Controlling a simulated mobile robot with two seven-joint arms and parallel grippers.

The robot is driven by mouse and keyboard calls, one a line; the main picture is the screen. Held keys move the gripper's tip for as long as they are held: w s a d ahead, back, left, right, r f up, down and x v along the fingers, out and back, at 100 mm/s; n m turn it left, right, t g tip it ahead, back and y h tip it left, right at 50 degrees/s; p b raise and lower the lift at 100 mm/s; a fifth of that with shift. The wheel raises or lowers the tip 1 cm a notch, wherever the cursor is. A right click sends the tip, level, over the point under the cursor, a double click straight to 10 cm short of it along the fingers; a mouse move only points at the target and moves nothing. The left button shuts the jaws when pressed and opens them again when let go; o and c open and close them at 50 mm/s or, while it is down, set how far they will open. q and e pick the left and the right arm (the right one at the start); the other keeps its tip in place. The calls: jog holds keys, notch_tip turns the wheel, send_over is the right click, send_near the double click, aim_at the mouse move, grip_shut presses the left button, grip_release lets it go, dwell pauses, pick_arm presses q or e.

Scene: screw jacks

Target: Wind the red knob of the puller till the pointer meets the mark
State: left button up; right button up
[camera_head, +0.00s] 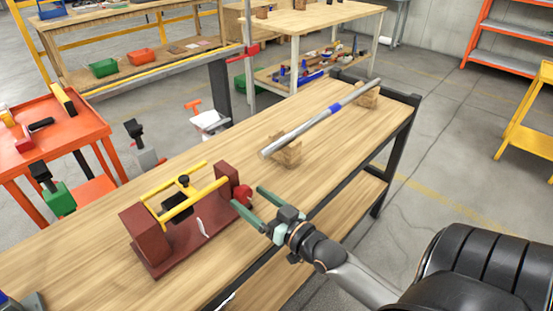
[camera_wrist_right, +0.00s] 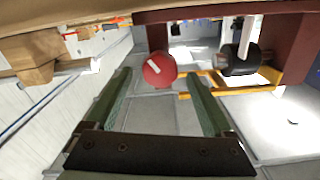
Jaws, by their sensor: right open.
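The puller (camera_head: 166,254) is a dark red frame with two end blocks and yellow rods, on the wooden bench. A black block (camera_head: 178,207) sits between the rods. A small white strip (camera_head: 201,228) shows on its near side; I cannot tell whether this is the pointer or the mark. The red knob (camera_head: 244,192) is at the right end; the right wrist view shows it (camera_wrist_right: 159,69) with a white stripe. My right gripper (camera_head: 248,197) is open, its green fingertips on either side of the knob, with gaps visible in the wrist view. My left gripper is not in view.
A metal bar (camera_head: 318,119) with a blue band rests on wooden blocks farther along the bench (camera_head: 345,155). An orange cart (camera_head: 70,118) stands at the left. The bench top between the puller and bar is clear.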

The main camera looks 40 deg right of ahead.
jog(key=s, duration=0.9)
jog(key=shift+s+d, duration=0.2)
jog(key=shift+d, duration=0.2)
jog(key=shift+s, duration=0.1)
